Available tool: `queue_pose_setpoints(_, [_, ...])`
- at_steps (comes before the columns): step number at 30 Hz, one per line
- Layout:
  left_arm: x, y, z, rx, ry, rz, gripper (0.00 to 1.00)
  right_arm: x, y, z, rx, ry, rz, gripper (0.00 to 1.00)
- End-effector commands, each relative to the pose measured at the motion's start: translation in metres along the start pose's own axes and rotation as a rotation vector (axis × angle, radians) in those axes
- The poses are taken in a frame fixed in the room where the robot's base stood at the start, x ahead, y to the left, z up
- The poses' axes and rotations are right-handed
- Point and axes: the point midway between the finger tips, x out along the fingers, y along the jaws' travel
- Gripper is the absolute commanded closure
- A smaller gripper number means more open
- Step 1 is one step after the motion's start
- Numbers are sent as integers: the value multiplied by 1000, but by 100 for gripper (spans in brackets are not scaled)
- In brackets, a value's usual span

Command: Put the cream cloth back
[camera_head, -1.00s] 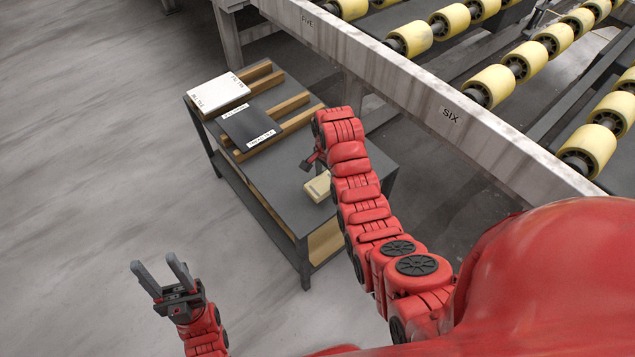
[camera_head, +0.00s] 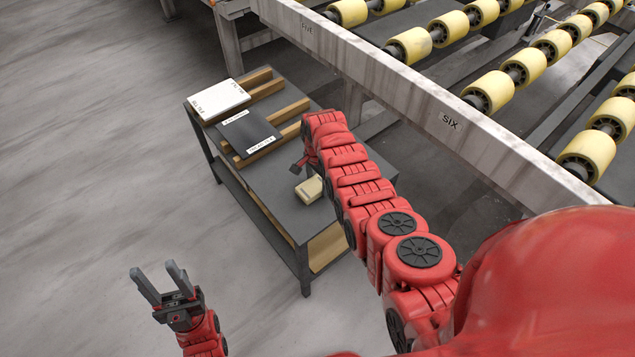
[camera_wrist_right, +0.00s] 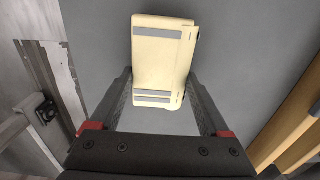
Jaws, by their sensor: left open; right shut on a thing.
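The cream cloth (camera_head: 309,189) looks like a small folded block with grey bands, over the front right part of the dark table (camera_head: 285,205). In the right wrist view the cloth (camera_wrist_right: 163,60) sits between the two fingers of my right gripper (camera_wrist_right: 160,85), which is shut on it. I cannot tell whether the cloth touches the table top. In the head view my right arm hides most of the right gripper. My left gripper (camera_head: 158,278) is open and empty, low at the left, over the floor and away from the table.
A white slab (camera_head: 218,101) and a black slab (camera_head: 248,132) with labels lie on wooden bars (camera_head: 290,114) at the table's back left. A roller conveyor with a steel rail (camera_head: 400,92) runs behind the table. The floor to the left is clear.

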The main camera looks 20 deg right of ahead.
Motion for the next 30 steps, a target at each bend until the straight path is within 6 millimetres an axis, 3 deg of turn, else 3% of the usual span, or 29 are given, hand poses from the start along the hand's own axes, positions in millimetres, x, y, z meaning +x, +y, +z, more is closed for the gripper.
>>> queue_pose_setpoints(11, [-4, 0, 1, 0, 0, 0, 50, 6, 1, 0, 0, -1, 3, 72])
queue_pose_setpoints(12, [-4, 0, 1, 0, 0, 0, 50, 7, 1, 0, 0, -1, 3, 18])
queue_pose_setpoints(15, [-3, 0, 0, 0, 0, 0, 50, 6, 1, 0, 0, -1, 3, 0])
queue_pose_setpoints(23, [-1, 0, 0, 0, 0, 0, 50, 4, 1, 0, 0, -1, 3, 0])
queue_pose_setpoints(30, [4, 0, -1, 0, 0, 0, 50, -12, 0, 0, 0, 0, 2, 0])
